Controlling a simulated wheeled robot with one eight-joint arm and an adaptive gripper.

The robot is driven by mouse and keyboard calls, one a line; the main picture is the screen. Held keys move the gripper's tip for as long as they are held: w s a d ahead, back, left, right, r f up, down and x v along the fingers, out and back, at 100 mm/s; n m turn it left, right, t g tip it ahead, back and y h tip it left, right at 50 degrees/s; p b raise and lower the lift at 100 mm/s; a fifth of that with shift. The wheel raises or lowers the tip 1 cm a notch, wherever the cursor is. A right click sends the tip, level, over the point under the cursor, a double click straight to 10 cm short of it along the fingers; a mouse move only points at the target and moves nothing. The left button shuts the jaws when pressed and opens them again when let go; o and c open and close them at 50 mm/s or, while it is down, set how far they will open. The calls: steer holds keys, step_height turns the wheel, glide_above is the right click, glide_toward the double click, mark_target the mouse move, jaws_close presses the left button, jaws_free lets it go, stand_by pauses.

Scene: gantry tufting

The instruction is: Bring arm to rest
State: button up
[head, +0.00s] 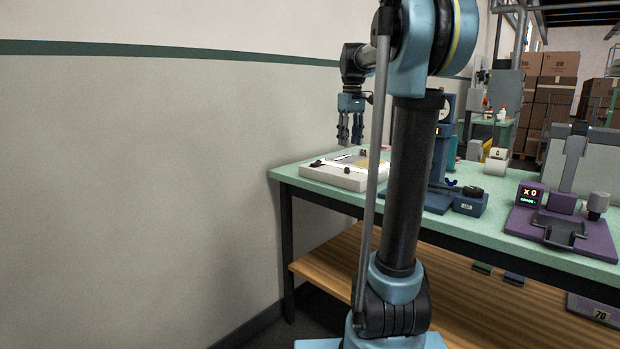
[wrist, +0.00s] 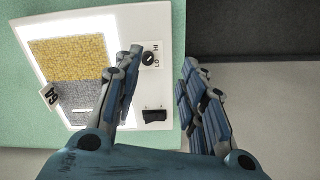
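My gripper (head: 350,138) hangs fingers-down at the end of my arm, above the left end of the green table. In the wrist view my gripper (wrist: 158,75) has its blue-grey fingers spread apart with nothing between them. Below it is a white panel box (head: 335,176), which also shows in the wrist view (wrist: 150,25). A gold and grey textured piece (wrist: 70,60) lies on its bright face. The box has a HI/LO knob (wrist: 149,58) and a black switch (wrist: 154,115). The gripper is apart from the box.
The green table (head: 320,190) has a wooden lower shelf (head: 340,255). A blue stand (head: 436,165) and a purple device (head: 560,225) with a lit display stand further right. A bare wall (head: 150,180) is close on the left. Stacked cartons (head: 555,85) are at the back right.

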steer(key=s+f+m+t, duration=0.2)
steer(key=s+f+m, duration=0.3)
steer(key=s+f, duration=2.5)
steer(key=s, duration=0.3)
steer(key=shift+s+f, duration=0.15)
steer(key=shift+f, duration=0.05)
steer(key=shift+a, duration=0.1)
steer(key=shift+w+f, duration=0.2)
steer(key=shift+w, duration=0.25)
